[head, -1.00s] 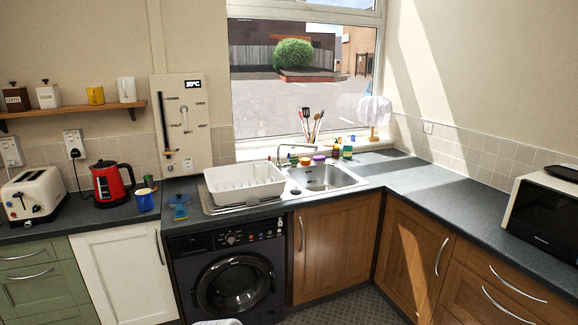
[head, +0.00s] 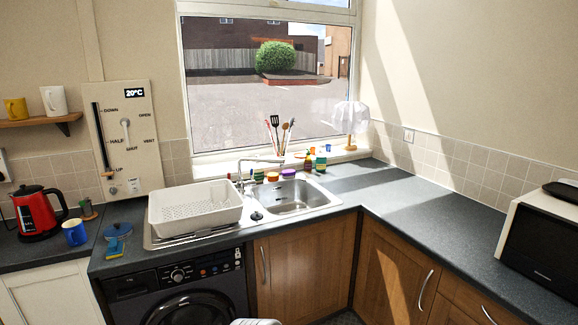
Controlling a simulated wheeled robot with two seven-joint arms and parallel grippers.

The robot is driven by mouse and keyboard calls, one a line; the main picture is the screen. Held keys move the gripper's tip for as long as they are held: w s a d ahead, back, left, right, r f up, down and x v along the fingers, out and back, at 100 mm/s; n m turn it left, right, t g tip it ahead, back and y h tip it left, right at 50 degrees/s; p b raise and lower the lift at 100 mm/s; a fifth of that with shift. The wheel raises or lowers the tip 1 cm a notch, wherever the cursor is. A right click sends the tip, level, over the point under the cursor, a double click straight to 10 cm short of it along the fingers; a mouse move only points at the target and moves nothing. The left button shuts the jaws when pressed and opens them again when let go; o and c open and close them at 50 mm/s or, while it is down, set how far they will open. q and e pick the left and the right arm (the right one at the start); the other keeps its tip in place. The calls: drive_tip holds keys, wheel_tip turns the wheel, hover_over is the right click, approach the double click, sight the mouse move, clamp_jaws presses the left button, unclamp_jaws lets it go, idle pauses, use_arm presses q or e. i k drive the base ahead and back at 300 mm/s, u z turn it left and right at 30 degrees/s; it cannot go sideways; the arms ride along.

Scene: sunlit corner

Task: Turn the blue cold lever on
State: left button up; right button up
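The chrome tap (head: 258,160) stands behind the sink (head: 295,195), with its spout reaching right over the basin. Small dark shapes stand at the tap's base, partly behind the dish rack, but I cannot make out a blue cold lever among them or tell its position.
A white dish rack (head: 195,207) stands left of the sink. Small bottles and tubs (head: 308,163) line its back edge. A blue mug (head: 75,232), blue brush (head: 117,238) and red kettle (head: 40,212) are on the left. The right counter (head: 420,205) has free room before the microwave (head: 545,240).

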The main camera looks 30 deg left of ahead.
sight(250, 183)
drive_tip(key=u, duration=0.45)
drive_tip(key=i, duration=1.3)
drive_tip(key=u, duration=0.85)
